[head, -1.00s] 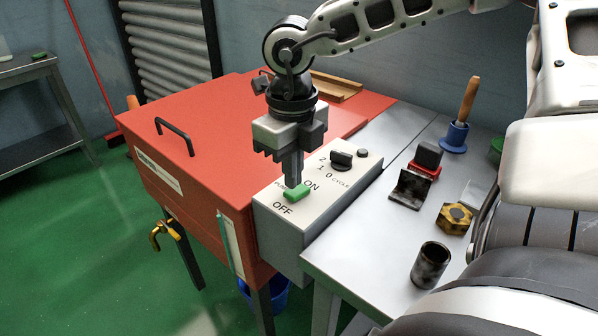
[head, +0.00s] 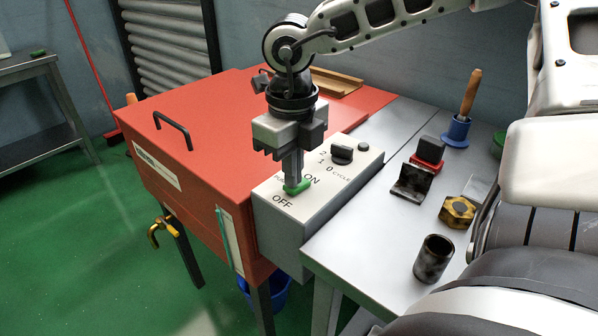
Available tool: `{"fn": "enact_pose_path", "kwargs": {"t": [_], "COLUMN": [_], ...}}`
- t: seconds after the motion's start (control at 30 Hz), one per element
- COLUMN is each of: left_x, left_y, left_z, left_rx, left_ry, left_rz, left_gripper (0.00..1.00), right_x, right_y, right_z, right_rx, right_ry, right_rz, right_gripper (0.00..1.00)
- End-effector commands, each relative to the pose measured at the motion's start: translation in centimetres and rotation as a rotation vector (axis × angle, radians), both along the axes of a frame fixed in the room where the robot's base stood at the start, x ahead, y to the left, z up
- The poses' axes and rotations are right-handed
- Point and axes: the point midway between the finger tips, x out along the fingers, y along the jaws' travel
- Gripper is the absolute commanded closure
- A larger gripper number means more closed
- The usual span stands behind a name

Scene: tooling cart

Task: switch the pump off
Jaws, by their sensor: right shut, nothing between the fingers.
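The pump switch is a green rocker (head: 297,188) on the sloping white control panel (head: 318,206), between the printed words ON and OFF. My right gripper (head: 293,182) points down with its fingers together and empty. Its tips are at the green rocker and appear to touch it, covering part of it. Which way the rocker is tipped is hard to tell. A black cycle knob (head: 342,154) marked 0, 1, 2 sits farther back on the panel. My left gripper is not in view.
The red cabinet (head: 215,110) with a black handle (head: 173,130) stands left of the panel. On the grey bench at right are a dark cup (head: 433,259), a yellow hex nut (head: 457,212), a black angle bracket (head: 412,182) and a wooden-handled brush (head: 460,125).

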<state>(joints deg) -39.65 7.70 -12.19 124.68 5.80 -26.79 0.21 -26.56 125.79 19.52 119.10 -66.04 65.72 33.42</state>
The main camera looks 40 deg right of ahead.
Motion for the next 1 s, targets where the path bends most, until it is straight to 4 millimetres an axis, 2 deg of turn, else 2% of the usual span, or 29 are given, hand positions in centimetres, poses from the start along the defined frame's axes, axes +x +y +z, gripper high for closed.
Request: {"fn": "enact_pose_path", "kwargs": {"t": [0.57,1.0], "left_x": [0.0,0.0], "left_y": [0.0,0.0], "left_z": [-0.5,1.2], "left_rx": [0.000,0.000], "left_ry": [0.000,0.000], "left_rz": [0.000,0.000], "left_gripper": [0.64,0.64], "right_x": [0.0,0.0], "right_y": [0.0,0.0], "right_z": [-0.4,3.1], "right_rx": [0.000,-0.001], "right_ry": [0.001,-0.001], "right_rz": [0.000,0.001], "right_gripper": [1.00,1.00]}}
